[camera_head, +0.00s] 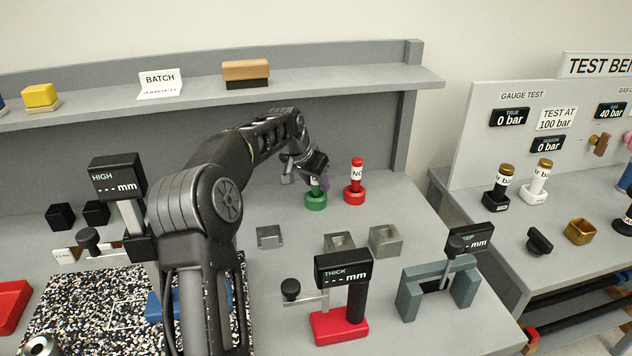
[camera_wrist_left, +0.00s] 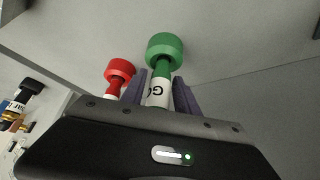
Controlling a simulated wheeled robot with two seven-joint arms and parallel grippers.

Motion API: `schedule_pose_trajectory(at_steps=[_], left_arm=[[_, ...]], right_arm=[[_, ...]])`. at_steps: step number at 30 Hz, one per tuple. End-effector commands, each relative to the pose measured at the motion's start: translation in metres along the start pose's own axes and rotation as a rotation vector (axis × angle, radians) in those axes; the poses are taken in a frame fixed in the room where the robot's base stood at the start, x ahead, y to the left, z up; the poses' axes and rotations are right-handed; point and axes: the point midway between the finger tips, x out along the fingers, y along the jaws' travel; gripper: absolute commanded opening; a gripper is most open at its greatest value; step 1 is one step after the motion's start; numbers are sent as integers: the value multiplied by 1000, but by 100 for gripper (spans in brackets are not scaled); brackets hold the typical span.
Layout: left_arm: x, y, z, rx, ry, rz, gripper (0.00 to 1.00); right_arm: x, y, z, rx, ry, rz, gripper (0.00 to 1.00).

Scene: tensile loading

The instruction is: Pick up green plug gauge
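The green plug gauge (camera_head: 316,199) stands upright in or on its green round base at the back of the bench, left of the red one. My left gripper (camera_head: 314,178) reaches down over its top. In the left wrist view the green gauge (camera_wrist_left: 164,52) has a white lettered section between the two purple fingers (camera_wrist_left: 161,85). The fingers are very close to its sides; whether they touch it is unclear. Part of the gauge is hidden by the gripper in the head view. My right gripper is not in view.
A red NO-labelled gauge (camera_head: 355,184) stands close on the right; it also shows in the left wrist view (camera_wrist_left: 119,72). Grey blocks (camera_head: 385,241), a red-based THICK gauge (camera_head: 340,325) and a grey-blue stand (camera_head: 409,298) lie nearer. A shelf (camera_head: 330,78) runs behind.

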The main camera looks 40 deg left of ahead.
Motion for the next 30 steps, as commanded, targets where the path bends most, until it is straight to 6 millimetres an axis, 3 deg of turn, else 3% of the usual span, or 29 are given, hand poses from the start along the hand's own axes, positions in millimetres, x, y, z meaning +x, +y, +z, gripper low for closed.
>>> schedule_pose_trajectory(at_steps=[13, 30], left_arm=[[0, 0, 0, 0, 0, 0, 0], [-1, 0, -1, 0, 2, 0, 0]], right_arm=[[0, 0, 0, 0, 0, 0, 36], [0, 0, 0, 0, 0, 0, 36]])
